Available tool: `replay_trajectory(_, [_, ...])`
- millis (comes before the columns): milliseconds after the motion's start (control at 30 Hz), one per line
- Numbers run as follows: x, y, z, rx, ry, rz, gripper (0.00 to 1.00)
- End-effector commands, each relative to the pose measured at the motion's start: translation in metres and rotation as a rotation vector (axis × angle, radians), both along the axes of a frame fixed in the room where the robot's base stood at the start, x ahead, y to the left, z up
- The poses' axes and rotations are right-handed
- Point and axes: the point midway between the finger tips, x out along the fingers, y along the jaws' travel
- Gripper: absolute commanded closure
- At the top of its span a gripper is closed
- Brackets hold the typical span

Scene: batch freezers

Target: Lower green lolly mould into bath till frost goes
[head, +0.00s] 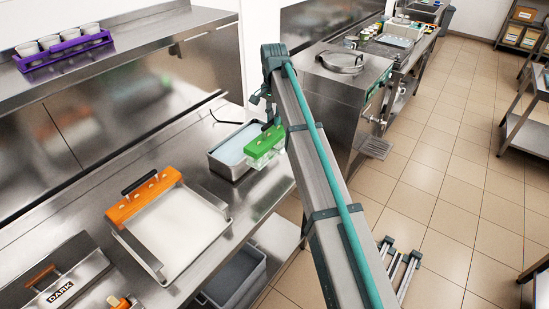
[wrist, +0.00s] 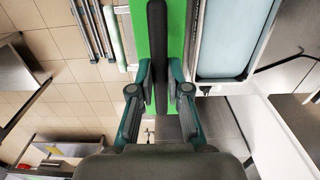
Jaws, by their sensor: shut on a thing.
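The green lolly mould (head: 264,140) has a green top, with pale, see-through cells showing below it. My gripper (wrist: 158,72) is shut on its black bar handle (wrist: 157,30), above the green top (wrist: 139,35). In the head view my arm hides most of the gripper. The bath (head: 222,172) is a steel tub of pale blue liquid on the counter. The mould appears at the tub's right side in the head view; its exact height is unclear. In the wrist view the bath (wrist: 232,35) lies just right of the mould. I cannot tell whether frost is on the cells.
An orange mould (head: 143,198) with a black handle stands at a white-filled tray (head: 160,265). A purple rack (head: 62,52) of cups sits on the shelf. A bin labelled DARK (head: 62,291) is front left. A steel machine (head: 345,85) stands beyond my arm.

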Motion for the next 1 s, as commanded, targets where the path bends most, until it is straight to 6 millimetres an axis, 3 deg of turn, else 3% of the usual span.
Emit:
replay_trajectory(100, [0.000, 0.000, 0.008, 0.000, 0.000, 0.000, 1.00])
replay_trajectory(500, [0.002, 0.002, 0.008, 0.001, -0.001, 0.000, 1.00])
replay_trajectory(1000, [0.021, 0.031, 0.007, 0.000, -0.001, 0.001, 1.00])
